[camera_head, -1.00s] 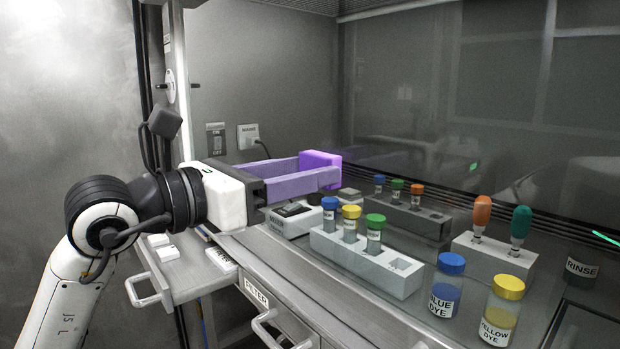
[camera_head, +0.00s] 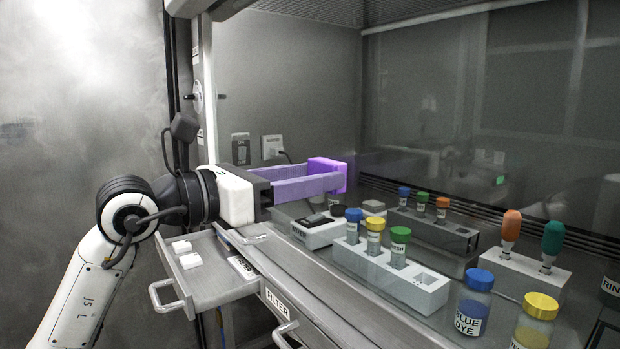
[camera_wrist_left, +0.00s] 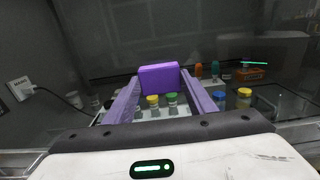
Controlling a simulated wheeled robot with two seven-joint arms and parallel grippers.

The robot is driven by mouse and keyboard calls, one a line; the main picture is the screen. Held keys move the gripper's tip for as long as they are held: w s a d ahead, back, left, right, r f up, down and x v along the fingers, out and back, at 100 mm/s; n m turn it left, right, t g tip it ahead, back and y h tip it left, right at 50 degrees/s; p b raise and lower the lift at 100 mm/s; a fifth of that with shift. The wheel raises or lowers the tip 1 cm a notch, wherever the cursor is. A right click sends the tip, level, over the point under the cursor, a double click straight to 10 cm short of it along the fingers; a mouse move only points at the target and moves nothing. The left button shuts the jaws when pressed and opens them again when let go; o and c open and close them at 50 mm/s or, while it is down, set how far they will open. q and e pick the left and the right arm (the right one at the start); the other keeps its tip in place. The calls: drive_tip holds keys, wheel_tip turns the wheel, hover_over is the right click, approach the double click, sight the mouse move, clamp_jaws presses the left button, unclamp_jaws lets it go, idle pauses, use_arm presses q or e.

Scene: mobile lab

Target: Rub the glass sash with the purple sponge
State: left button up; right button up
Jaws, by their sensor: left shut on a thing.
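The purple sponge (camera_head: 328,174) is a small block at the tips of my left gripper (camera_head: 322,178), which is shut on it. In the left wrist view the sponge (camera_wrist_left: 159,78) sits upright between the two long purple-tinted fingers. The gripper reaches level into the hood, above the worktop and left of the vial racks. A large dark glossy pane (camera_head: 450,110) with reflections stands behind the bench; I cannot tell for sure that it is the glass sash. The sponge appears in front of this pane, and contact is not visible. My right gripper is not in view.
A white rack (camera_head: 385,275) with capped vials stands below and right of the sponge. A blue dye bottle (camera_head: 474,302), a yellow dye bottle (camera_head: 535,322) and a holder with two coloured handles (camera_head: 520,275) stand further right. An open drawer (camera_head: 212,285) juts out below my arm.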

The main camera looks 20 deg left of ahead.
use_arm(q)
drive_tip(key=b+v, duration=0.2)
drive_tip(key=v, duration=0.4)
drive_tip(key=shift+s+f+b, duration=0.15)
drive_tip(key=shift+f+b, duration=0.05)
drive_tip(key=shift+b, duration=0.1)
drive_tip(key=shift+b+v, duration=0.8)
drive_tip(key=shift+v, duration=0.95)
drive_tip(key=shift+r, duration=0.1)
